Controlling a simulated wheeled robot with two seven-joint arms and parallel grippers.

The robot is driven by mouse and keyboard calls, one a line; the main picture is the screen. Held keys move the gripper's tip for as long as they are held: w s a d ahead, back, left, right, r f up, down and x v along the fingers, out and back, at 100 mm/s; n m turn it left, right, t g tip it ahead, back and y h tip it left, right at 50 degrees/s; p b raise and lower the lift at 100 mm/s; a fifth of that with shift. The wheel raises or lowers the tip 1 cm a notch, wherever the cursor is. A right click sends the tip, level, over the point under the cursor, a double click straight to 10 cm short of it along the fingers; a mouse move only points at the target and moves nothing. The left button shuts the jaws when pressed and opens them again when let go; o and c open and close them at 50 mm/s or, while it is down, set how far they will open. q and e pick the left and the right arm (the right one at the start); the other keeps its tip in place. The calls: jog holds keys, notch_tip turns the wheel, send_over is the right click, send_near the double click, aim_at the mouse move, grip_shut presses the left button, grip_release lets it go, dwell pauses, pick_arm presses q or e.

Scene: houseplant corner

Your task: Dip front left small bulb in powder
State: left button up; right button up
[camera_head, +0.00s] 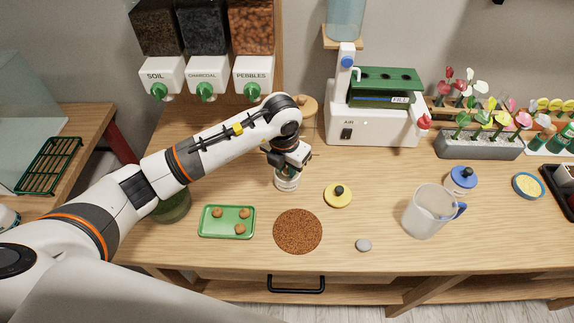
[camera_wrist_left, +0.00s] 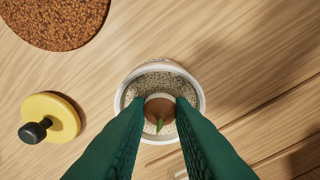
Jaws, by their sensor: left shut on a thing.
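My left gripper (camera_head: 287,168) points down over a small white-rimmed jar (camera_head: 288,184) on the table. In the left wrist view, the green fingers (camera_wrist_left: 160,122) are shut on a small brown bulb (camera_wrist_left: 159,106) with a green shoot. The bulb is within the outline of the jar's rim (camera_wrist_left: 120,94), over speckled grey powder (camera_wrist_left: 160,82). I cannot tell whether it touches the powder. My right gripper is not in view.
A yellow lid with a black knob (camera_head: 338,198) lies right of the jar. A round brown mat (camera_head: 297,231) lies in front. A clear jug (camera_head: 430,212) and grey pebble (camera_head: 363,245) are further right. Dispensers (camera_head: 207,75) and a white machine (camera_head: 372,122) stand behind.

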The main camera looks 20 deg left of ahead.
aim_at(287, 169)
pick_arm(q)
jog(key=shift+r+p, duration=2.2)
jog(key=shift+r, duration=1.3)
